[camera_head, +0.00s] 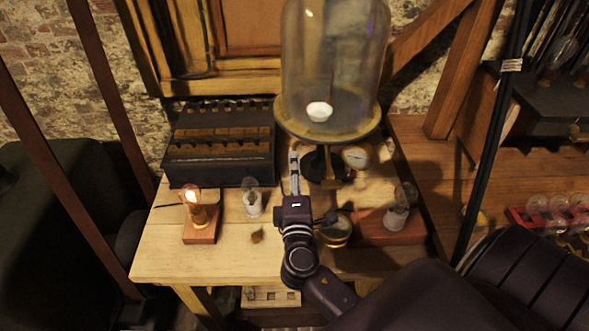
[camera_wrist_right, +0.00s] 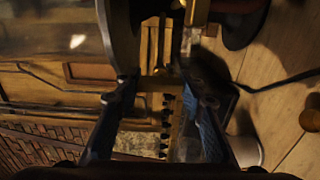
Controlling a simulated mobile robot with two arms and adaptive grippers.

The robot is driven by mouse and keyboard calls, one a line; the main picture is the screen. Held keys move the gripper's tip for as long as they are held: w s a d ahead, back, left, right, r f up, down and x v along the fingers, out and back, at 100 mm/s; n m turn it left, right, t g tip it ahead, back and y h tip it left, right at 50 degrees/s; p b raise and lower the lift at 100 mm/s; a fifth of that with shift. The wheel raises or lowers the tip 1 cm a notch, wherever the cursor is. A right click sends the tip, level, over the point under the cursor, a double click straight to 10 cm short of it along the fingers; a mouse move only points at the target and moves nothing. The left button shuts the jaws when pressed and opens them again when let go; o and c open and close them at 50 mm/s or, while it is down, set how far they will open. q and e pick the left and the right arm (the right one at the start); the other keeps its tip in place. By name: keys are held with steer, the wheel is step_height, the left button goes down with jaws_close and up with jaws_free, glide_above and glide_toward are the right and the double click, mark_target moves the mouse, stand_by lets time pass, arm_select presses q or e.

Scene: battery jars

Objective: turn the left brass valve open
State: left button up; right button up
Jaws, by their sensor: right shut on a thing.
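The glass bell jar (camera_head: 333,60) stands on a dark round plate with a brass-coloured rim, on a stand at the back of the wooden table. My right gripper (camera_head: 294,158) reaches up to the left side of the stand, just under the plate. In the right wrist view my gripper (camera_wrist_right: 165,88) has its two fingers on either side of a brass bar, the left brass valve's handle (camera_wrist_right: 157,84), and is shut on it. A brass post (camera_wrist_right: 197,12) shows above. In the head view the gripper mostly hides the valve. My left gripper is not in view.
A dark box with rows of brass-coloured parts (camera_head: 220,153) stands left of the stand. A lit bulb on a wooden block (camera_head: 200,226), a clear bulb (camera_head: 252,203) and another bulb at right (camera_head: 399,208) stand on the table (camera_head: 165,255).

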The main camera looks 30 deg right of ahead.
steer(key=shift+f, duration=0.1)
steer(key=o, duration=1.2)
steer(key=shift+a, duration=0.1)
steer(key=v, duration=1.2)
steer(key=shift+s, duration=0.1)
